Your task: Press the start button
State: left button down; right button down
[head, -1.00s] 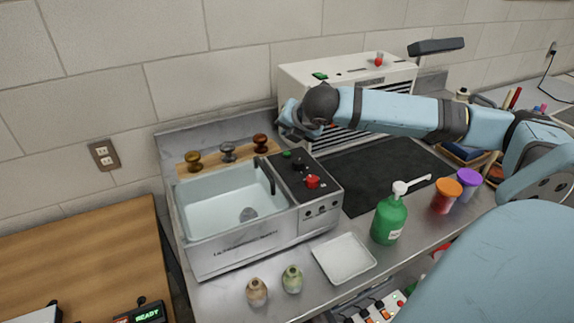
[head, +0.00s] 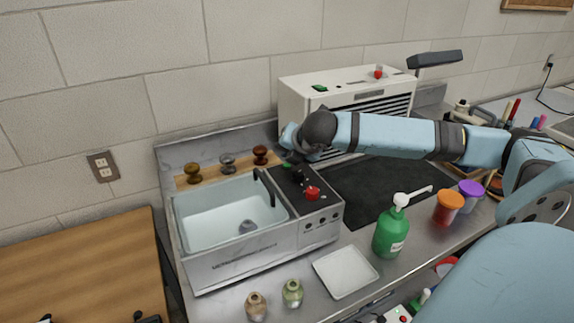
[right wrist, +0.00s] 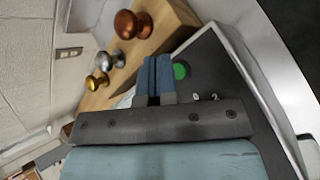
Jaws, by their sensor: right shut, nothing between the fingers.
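A green button (head: 287,165) sits at the back of the dark control panel (head: 325,212) on the sink-like bath unit. In the right wrist view the green button (right wrist: 181,71) lies just right of my fingertips. My right gripper (head: 287,150) is shut and empty, low over the back of the panel. In the right wrist view its closed blue fingers (right wrist: 155,72) point past the button's left side. I cannot tell whether they touch the panel. My left gripper is out of view.
A red knob (head: 313,193) is further forward on the panel. Three metal knobs (head: 228,162) stand on a wooden strip behind the basin (head: 230,207). A white box (head: 345,78) with green and red controls stands behind my arm. A green pump bottle (head: 391,233) stands right.

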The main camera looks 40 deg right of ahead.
dwell(0.5)
dwell(0.6)
jog(key=shift+f+p, duration=0.35)
jog(key=shift+f, duration=0.1)
jog(key=shift+f, duration=0.25)
dwell(0.5)
jog(key=shift+f, duration=0.15)
dwell(0.4)
jog(key=shift+r+p, duration=0.85)
jog(key=shift+p, duration=0.55)
